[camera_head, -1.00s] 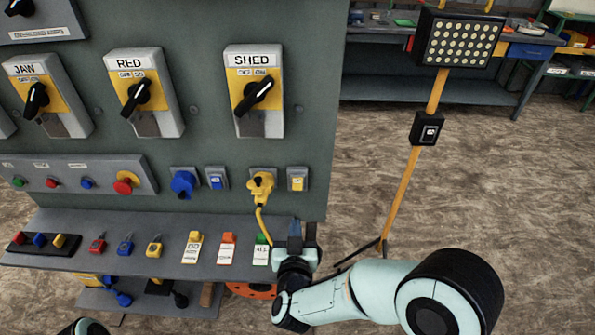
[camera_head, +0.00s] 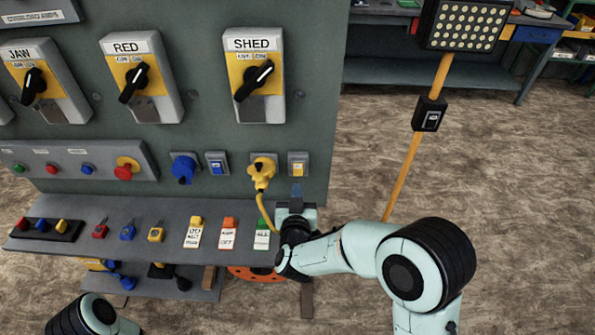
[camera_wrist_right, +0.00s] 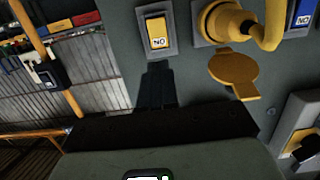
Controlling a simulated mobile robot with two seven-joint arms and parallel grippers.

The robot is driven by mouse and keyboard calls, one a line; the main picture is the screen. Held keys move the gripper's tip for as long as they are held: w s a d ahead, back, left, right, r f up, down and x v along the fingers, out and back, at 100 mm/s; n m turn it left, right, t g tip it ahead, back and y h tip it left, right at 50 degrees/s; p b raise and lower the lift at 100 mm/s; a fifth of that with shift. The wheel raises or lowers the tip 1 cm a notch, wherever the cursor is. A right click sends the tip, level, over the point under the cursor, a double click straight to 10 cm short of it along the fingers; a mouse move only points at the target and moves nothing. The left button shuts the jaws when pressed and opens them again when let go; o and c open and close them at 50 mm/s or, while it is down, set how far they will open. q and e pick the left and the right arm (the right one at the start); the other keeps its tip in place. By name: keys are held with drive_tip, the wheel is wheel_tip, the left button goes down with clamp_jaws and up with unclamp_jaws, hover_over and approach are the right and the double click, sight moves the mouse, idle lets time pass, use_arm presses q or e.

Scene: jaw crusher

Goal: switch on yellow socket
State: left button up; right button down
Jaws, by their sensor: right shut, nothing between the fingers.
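The yellow socket (camera_head: 262,170) is on the grey panel, with a yellow plug and cable in it. It also shows at the top of the right wrist view (camera_wrist_right: 228,20), with a round yellow flap. Beside it is a small yellow rocker switch (camera_head: 298,170), marked ON; it shows upside down in the right wrist view (camera_wrist_right: 157,30). My right gripper (camera_head: 297,192) is shut and empty, just below the switch in the head view. Its dark fingers show in the wrist view (camera_wrist_right: 155,88), apart from the rocker in the picture. My left gripper is out of view.
A blue socket (camera_head: 184,168) and blue switch (camera_head: 217,163) are to the left. The SHED rotary switch (camera_head: 254,78) is above. A shelf (camera_head: 60,245) with tags and padlocks juts out below. A lamp pole (camera_head: 402,175) stands right, over open floor.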

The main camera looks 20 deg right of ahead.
sight(298, 165)
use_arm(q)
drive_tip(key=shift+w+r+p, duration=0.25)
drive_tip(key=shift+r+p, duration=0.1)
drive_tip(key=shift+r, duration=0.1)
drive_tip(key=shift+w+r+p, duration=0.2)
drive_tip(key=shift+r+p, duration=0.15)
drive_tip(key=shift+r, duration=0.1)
use_arm(e)
drive_tip(key=x, duration=0.8)
drive_tip(key=shift+w+d, duration=0.1)
drive_tip(key=shift+w, duration=0.05)
